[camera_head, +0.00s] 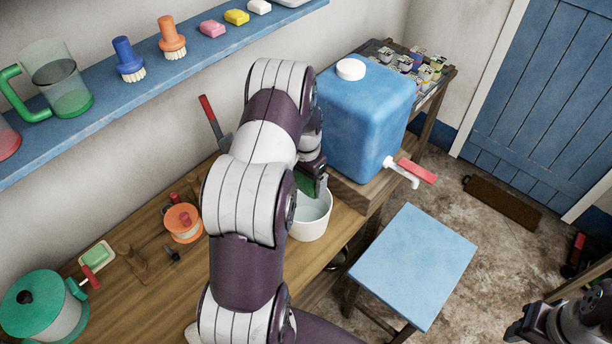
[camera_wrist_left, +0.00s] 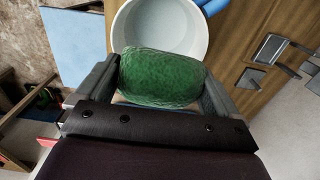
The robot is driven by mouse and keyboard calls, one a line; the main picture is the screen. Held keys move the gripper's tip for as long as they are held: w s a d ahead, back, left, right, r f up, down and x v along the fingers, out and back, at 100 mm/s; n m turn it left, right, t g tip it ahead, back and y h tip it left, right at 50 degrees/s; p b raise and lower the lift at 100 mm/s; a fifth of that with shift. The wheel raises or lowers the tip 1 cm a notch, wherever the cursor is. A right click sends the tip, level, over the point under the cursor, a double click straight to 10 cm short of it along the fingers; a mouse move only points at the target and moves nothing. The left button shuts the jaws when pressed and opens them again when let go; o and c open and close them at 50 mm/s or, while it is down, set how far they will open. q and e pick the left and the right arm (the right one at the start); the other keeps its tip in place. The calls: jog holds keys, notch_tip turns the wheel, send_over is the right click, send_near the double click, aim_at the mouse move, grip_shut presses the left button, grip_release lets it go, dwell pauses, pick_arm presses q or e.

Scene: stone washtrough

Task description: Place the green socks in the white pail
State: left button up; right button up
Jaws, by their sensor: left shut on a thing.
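My left gripper (camera_head: 318,184) is over the white pail (camera_head: 312,222), which stands on the wooden table by the blue tank. The gripper is shut on the rolled green socks (camera_wrist_left: 162,78). In the left wrist view the bundle lies between the two fingers, and the open pail (camera_wrist_left: 160,22) shows just beyond it, empty where I can see inside. In the head view only a little of the green socks (camera_head: 305,183) shows; my arm and gripper hide the rest.
A blue water tank (camera_head: 365,115) with a red-handled tap (camera_head: 415,171) stands right behind the pail. A blue stool (camera_head: 413,265) is in front. An orange container (camera_head: 183,222) and a green-lidded pot (camera_head: 45,308) are on the table. A blue shelf (camera_head: 105,105) runs along the wall.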

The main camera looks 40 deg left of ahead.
aim_at(305, 194)
pick_arm(q)
jog(key=f+b, duration=0.1)
jog(key=f, duration=0.1)
jog(key=f+b, duration=0.1)
jog(key=f, duration=0.1)
jog(key=f+b, duration=0.2)
jog(key=shift+s, duration=0.25)
jog(key=shift+w+f, duration=0.15)
jog(key=shift+f, duration=0.45)
jog(key=o, duration=0.7)
jog(key=shift+r, duration=0.1)
